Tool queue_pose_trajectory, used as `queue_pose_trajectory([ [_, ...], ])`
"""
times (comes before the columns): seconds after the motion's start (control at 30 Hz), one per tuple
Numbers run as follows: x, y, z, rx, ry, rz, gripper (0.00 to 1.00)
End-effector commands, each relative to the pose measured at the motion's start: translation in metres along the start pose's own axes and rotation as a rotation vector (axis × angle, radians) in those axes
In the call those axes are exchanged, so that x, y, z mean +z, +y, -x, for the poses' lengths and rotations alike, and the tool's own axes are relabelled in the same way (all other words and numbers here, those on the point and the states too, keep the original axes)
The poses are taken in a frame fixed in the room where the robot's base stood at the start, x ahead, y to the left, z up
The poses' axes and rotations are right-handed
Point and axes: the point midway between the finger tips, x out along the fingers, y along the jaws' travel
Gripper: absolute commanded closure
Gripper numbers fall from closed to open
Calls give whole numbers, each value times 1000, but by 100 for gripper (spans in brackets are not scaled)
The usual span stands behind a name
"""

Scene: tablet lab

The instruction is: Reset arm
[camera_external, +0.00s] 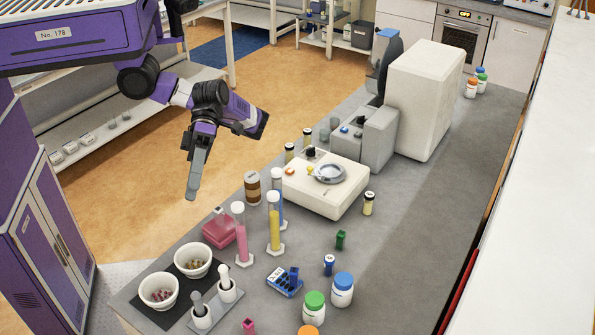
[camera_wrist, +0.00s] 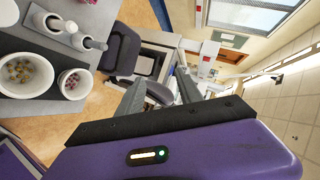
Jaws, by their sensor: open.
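My purple arm hangs bent over the floor at the left of the bench in the external view. My gripper (camera_external: 195,178) points down, clear of the bench and holding nothing. In the wrist view my gripper (camera_wrist: 160,88) shows two grey fingers spread apart with nothing between them. The grey bench (camera_external: 424,222) lies to the right of the gripper. Two white bowls, the far one (camera_external: 194,252) and the near one (camera_external: 155,283), stand on a dark mat at the bench's near left corner with small tablets in them.
Mortars with pestles (camera_external: 228,292) stand beside the bowls. Tall cylinders with pink (camera_external: 241,238) and yellow (camera_external: 274,225) contents stand near the left edge, by a balance (camera_external: 322,187). Capped bottles (camera_external: 342,292) stand nearer the front. The floor (camera_external: 160,180) around the gripper is clear.

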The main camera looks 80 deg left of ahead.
Motion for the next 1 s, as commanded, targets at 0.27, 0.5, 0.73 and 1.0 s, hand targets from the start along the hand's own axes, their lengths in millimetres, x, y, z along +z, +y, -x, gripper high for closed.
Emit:
queue_pose_trajectory([
  [0.27, 37, -74, 58, -561, 140, 436, 57],
  [0.5, 102, -76, 136, -977, 203, 723, 57],
  [0.73, 163, -23, 209, -1327, 189, 914, 57],
  [1.0, 203, 84, 276, -1655, 72, 1045, 57],
])
